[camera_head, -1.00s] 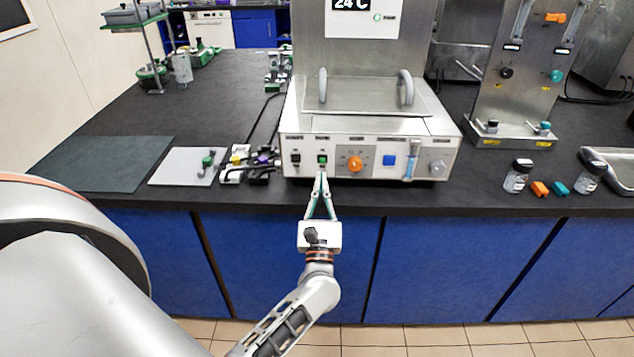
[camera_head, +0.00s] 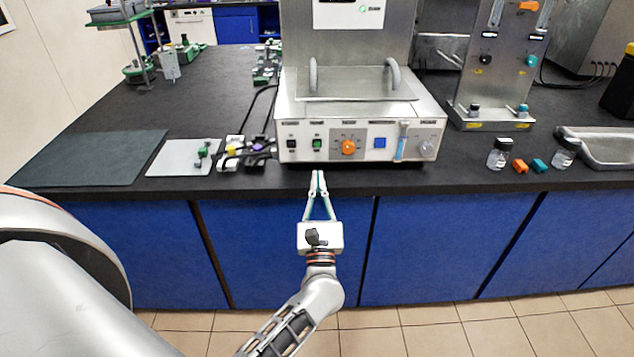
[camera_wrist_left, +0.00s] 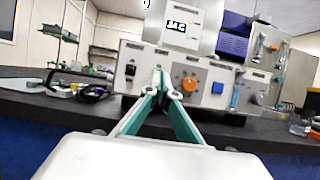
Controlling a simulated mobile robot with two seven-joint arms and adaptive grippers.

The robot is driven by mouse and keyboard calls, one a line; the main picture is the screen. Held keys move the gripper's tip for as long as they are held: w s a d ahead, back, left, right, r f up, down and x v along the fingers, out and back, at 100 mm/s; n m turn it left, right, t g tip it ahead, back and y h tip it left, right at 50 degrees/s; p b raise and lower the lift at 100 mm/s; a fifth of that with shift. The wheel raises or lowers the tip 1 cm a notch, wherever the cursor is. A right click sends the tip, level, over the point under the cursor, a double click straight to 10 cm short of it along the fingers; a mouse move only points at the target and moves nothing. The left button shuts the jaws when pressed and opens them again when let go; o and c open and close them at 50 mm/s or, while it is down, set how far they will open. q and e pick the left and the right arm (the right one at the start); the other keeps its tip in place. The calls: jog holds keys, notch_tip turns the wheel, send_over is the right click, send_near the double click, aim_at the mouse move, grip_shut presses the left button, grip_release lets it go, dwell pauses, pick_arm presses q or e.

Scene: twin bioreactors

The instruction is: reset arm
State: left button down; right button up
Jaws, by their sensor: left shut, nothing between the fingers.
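My left gripper (camera_head: 319,180) is shut and empty, in front of the bench's front edge, with its fingertips together and pointing at the instrument. It also shows in the left wrist view (camera_wrist_left: 162,82), its teal fingers meeting at the tips. The white instrument (camera_head: 420,115) on the bench has a front panel with a black switch, a green switch (camera_head: 317,144), an orange knob (camera_head: 348,147) and a blue button (camera_head: 380,143). The fingertips are below the green switch in the head view and apart from the panel. My right gripper is not in view.
The dark bench (camera_head: 430,180) has blue cabinets (camera_head: 430,240) below its edge. A dark mat (camera_head: 90,160) and a pale pad (camera_head: 178,158) lie left. Two small bottles, one here (camera_head: 499,154), orange and teal pieces and a metal tray (camera_head: 605,147) sit right. Floor space lies in front.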

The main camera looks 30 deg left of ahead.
pick_arm(q)
jog(key=s+d+f+m+h, duration=0.45)
jog(key=f+m+h, duration=0.2)
jog(key=m, duration=0.65)
jog(key=s+d+f+m+h, duration=0.3)
jog(key=d+f+m+h, duration=0.3)
jog(key=m, duration=0.8)
jog(key=s+f+m+g+h, duration=0.2)
jog(key=s+f+m+g, duration=0.6)
jog(key=s+f+m, duration=0.7)
jog(key=s+m, duration=0.1)
jog(key=m, duration=0.3)
jog(key=shift+d+f+g, duration=0.3)
jog(key=shift+g, duration=0.1)
